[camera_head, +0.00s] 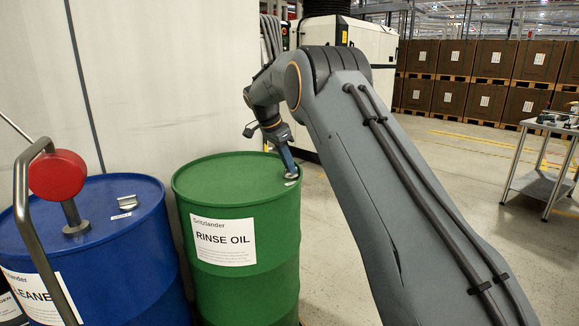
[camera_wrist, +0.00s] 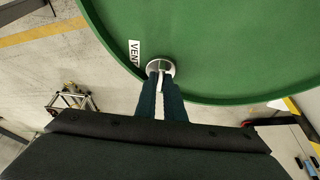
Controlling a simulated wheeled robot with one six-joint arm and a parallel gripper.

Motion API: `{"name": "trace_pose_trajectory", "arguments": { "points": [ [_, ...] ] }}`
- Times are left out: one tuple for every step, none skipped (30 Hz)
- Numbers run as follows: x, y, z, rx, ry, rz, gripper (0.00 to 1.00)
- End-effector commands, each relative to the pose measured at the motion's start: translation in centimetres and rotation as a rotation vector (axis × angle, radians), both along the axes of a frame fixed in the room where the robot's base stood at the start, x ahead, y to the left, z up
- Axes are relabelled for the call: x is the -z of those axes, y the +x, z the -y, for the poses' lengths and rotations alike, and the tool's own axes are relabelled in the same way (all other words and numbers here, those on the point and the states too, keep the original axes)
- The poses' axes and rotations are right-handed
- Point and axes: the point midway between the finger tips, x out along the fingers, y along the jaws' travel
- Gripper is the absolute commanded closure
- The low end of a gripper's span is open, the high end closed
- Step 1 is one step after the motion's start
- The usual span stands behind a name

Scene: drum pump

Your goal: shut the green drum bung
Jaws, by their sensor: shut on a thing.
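The green drum (camera_head: 240,215) stands upright with a white "RINSE OIL" label. Its lid (camera_wrist: 210,45) fills the upper part of the wrist view. A round metal bung (camera_wrist: 160,68) sits on the lid near the rim, beside a white "VENT" label (camera_wrist: 134,53). My gripper (camera_wrist: 160,84) is over the bung with its fingers shut on the bung's upright grip. In the head view my gripper (camera_head: 290,172) reaches down to the right side of the drum lid. The bung is hidden there behind the fingers. How far the bung is turned cannot be told.
A blue drum (camera_head: 95,250) with a red round part (camera_head: 57,175) and a bent metal pipe (camera_head: 30,220) stands to the left. A pale wall (camera_head: 150,80) is behind. A metal cart (camera_head: 545,165) and stacked boxes (camera_head: 490,75) are at right. The floor between is clear.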

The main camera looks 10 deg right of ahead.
Motion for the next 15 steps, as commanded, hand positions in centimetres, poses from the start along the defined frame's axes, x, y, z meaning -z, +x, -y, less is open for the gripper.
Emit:
{"name": "trace_pose_trajectory", "arguments": {
  "points": [
    [0.04,0.01,-0.19,0.001,0.002,0.001,1.00],
    [0.03,0.01,-0.19,0.001,0.002,0.001,1.00],
    [0.04,0.01,-0.20,0.001,0.003,0.001,1.00],
    [0.04,0.01,-0.20,0.001,0.003,0.001,1.00],
    [0.03,0.01,-0.21,0.001,0.003,0.001,1.00],
    [0.03,0.01,-0.21,0.001,0.003,0.001,1.00],
    [0.03,0.01,-0.22,0.001,0.003,0.001,1.00],
    [0.03,0.01,-0.21,0.001,0.003,0.001,1.00],
    [0.03,0.01,-0.22,0.001,0.003,0.001,1.00],
    [0.03,0.01,-0.22,0.001,0.003,0.001,1.00],
    [0.03,0.02,-0.22,0.001,0.003,0.001,0.86],
    [0.03,0.01,-0.22,0.001,0.003,0.001,0.80],
    [0.02,0.01,-0.20,0.001,0.003,0.001,0.74],
    [0.02,0.01,-0.16,0.001,0.003,0.001,0.73],
    [0.02,0.01,-0.10,0.001,0.002,0.001,0.73]
  ]
}}
